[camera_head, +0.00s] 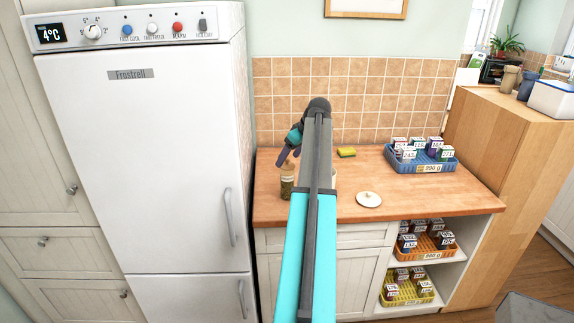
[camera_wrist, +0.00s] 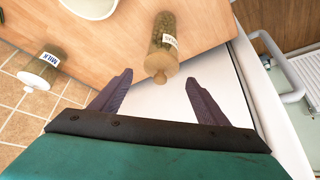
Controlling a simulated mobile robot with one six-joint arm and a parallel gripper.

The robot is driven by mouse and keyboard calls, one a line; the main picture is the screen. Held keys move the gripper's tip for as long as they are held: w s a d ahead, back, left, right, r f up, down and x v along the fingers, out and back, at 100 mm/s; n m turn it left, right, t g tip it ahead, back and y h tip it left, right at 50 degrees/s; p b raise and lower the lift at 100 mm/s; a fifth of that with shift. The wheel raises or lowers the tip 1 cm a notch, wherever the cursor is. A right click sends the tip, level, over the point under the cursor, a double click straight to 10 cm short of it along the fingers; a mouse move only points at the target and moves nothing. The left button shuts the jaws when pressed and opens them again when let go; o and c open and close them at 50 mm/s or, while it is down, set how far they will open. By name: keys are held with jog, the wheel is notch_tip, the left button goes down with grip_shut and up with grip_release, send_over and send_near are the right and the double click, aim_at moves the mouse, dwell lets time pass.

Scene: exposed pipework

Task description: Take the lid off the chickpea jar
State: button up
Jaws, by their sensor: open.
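A tall jar (camera_head: 287,182) of greenish-brown contents stands on the counter near the fridge. In the wrist view this jar (camera_wrist: 166,40) has a white label, partly readable at most, and a tan lid (camera_wrist: 160,66) on its top. I cannot confirm that it holds chickpeas. My gripper (camera_head: 289,157) is just above it in the head view. In the wrist view its open fingers (camera_wrist: 160,77) are empty, with the lid's near end between the tips. I cannot tell the remaining depth gap. A second labelled jar (camera_wrist: 42,68) is at the left, hidden in the head view.
A white knobbed lid (camera_head: 369,199) lies on the wooden counter (camera_head: 430,200). A yellow sponge (camera_head: 346,152) is near the tiled wall, and a blue crate (camera_head: 423,165) of boxes stands at the right. The white fridge (camera_head: 150,150) borders the counter's left side.

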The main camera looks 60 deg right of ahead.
jog(key=shift+x, duration=1.05)
jog(key=c, duration=1.1)
